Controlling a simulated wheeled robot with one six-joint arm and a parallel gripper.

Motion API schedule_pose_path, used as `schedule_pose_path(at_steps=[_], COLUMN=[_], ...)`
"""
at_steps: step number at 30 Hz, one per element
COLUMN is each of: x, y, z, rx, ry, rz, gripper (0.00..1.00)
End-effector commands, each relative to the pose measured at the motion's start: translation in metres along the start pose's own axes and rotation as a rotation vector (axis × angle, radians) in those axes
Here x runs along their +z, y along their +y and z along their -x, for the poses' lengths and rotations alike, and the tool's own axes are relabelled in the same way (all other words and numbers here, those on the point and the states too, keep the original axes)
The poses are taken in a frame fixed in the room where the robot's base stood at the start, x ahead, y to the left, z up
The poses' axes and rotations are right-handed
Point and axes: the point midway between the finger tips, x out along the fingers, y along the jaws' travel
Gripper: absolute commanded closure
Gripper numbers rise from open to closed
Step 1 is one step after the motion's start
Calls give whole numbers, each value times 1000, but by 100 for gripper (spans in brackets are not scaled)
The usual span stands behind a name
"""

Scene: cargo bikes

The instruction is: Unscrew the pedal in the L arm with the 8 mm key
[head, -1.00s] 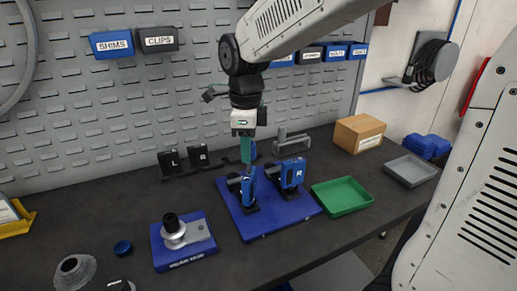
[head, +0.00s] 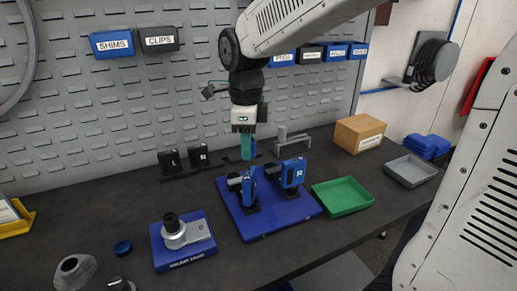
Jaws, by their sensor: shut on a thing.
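My gripper (head: 243,129) points down over the blue plate (head: 263,226) and is shut on a teal-handled tool, seemingly the key (head: 246,146). The key stands about upright above the left crank-arm block. The R arm (head: 293,173), marked R, stands to the right on the same plate.
A green tray (head: 342,206) lies right of the plate, with a grey tray (head: 410,184) and cardboard box (head: 359,147) beyond. Black holders marked L (head: 171,175) and R (head: 199,169) stand behind left. A blue fixture (head: 203,252) with a round part stands front left.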

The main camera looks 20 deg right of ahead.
Motion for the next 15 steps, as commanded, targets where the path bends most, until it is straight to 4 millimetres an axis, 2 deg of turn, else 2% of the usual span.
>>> schedule_pose_path(at_steps=[2, 10, 15], x=[0, -1, -1], y=[0, 1, 2], z=[0, 0, 0], rx=[-1, -2, -2], ry=[-1, 0, 0], rz=[53, 444, 554], gripper=[100, 100, 100])
